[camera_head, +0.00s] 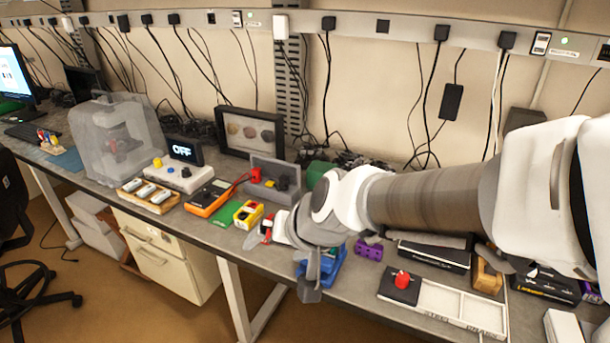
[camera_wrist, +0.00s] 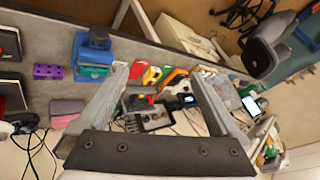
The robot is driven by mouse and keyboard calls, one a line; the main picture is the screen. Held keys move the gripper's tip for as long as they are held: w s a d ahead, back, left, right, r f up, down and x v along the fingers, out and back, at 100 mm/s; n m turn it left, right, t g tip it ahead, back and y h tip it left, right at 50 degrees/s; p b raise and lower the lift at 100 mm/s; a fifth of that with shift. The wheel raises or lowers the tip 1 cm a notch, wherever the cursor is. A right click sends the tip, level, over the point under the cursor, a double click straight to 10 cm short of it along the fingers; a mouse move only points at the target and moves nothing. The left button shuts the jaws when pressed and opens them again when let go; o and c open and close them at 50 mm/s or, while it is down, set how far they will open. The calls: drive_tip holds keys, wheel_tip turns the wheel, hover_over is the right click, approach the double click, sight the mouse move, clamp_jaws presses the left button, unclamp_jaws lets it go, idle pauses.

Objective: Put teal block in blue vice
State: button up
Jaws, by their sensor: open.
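The blue vice (camera_head: 332,266) stands on the workbench, partly hidden behind my gripper (camera_head: 298,258) in the head view. In the wrist view the blue vice (camera_wrist: 92,48) is at the upper left, outside the left finger. A teal block (camera_wrist: 94,72) shows at the vice, appearing to sit between its jaws; I cannot tell how firmly. I cannot make out the teal block in the head view. My gripper's fingers (camera_wrist: 158,78) are spread apart with nothing held between them, above the bench and to one side of the vice.
A purple block (camera_head: 368,250) lies right of the vice. A yellow box (camera_head: 249,214), an orange multimeter (camera_head: 208,198) and a grey bin (camera_head: 275,181) stand to the left. A white tray (camera_head: 450,303) and a black box (camera_head: 433,256) are to the right. The bench's front edge is close.

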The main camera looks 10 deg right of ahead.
drive_tip(key=s+d+r+n+h, duration=0.2)
drive_tip(key=s+d+r+h, duration=0.2)
drive_tip(key=s+d, duration=0.7)
drive_tip(key=shift+s+r+g, duration=0.4)
drive_tip(key=shift+r, duration=0.5)
drive_tip(key=shift+w+a, duration=0.1)
drive_tip(key=shift+w, duration=0.05)
